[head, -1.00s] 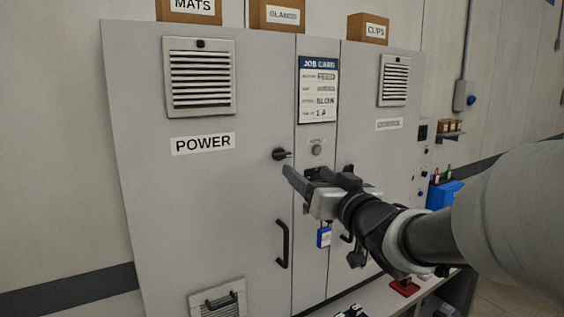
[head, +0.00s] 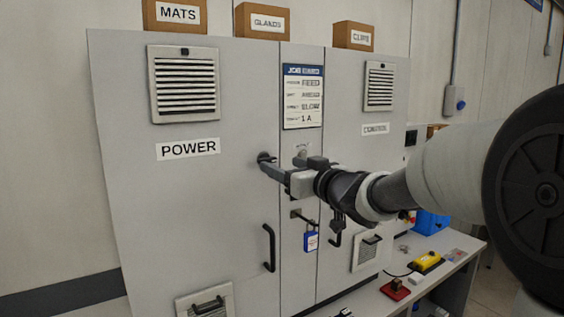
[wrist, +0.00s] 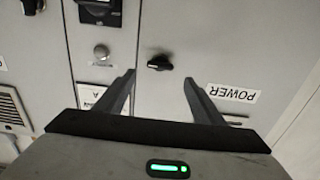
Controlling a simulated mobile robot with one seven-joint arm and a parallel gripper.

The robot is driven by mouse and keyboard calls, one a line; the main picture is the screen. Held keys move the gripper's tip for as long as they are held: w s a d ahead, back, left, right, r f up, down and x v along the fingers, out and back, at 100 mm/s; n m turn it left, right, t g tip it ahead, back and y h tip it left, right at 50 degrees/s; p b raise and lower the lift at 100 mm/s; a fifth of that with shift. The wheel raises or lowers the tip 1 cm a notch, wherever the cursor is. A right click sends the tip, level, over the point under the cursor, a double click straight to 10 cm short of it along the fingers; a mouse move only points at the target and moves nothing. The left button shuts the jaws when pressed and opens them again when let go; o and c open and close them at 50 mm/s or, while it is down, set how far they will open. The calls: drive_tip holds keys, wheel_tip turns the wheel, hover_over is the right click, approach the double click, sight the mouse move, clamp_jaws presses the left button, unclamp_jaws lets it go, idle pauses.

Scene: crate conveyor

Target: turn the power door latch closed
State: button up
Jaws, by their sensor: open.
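The power door latch (head: 264,157) is a small black turning knob on the grey power door (head: 190,220), right of the POWER label (head: 188,149). In the upside-down wrist view the latch (wrist: 160,63) lies nearly level, its lever pointing left in the picture. My gripper (head: 267,168) is at the latch in the head view and partly hides it. In the wrist view my gripper (wrist: 159,78) is open, its two fingers apart on either side of the latch. The latch shows just beyond the tips, with no clear contact.
A black door handle (head: 269,248) stands below the latch. A round lock (wrist: 101,52) sits beside it on the centre strip. A blue padlock (head: 311,241) hangs under my arm. Boxes (head: 263,21) stand on the cabinet; a bench with a red-based item (head: 396,289) is lower right.

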sight(269, 159)
drive_tip(key=x, duration=0.6)
drive_tip(key=shift+a, duration=0.1)
drive_tip(key=shift+c, duration=0.3)
drive_tip(key=c, duration=1)
